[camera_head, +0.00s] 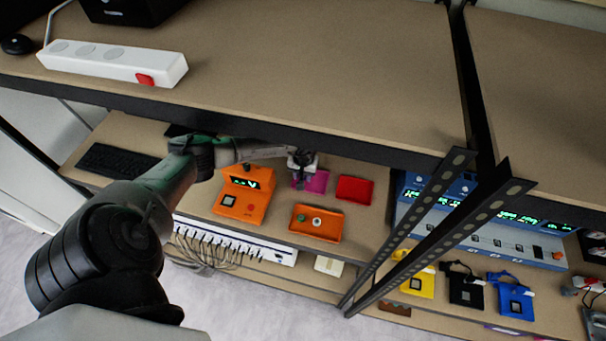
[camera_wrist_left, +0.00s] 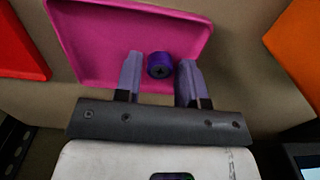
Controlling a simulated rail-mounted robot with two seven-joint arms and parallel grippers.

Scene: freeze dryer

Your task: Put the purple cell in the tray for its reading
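The purple cell (camera_wrist_left: 160,65), a short round piece with a dark centre, shows in the left wrist view at the near edge of the magenta tray (camera_wrist_left: 110,35). My left gripper (camera_wrist_left: 160,75) has its two fingers apart, one on each side of the cell, with a narrow gap on both sides. In the head view my left gripper (camera_head: 301,178) is over the magenta tray (camera_head: 319,182) and hides the cell. The orange meter (camera_head: 243,196) with a lit display stands to the left; its reading is too small to tell. My right gripper is out of view.
A red tray (camera_head: 355,190) lies right of the magenta one. An orange tray (camera_head: 328,225) in front holds a green and a whitish round piece. The upper shelf (camera_head: 300,60) overhangs behind, and slotted black posts (camera_head: 420,220) stand to the right.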

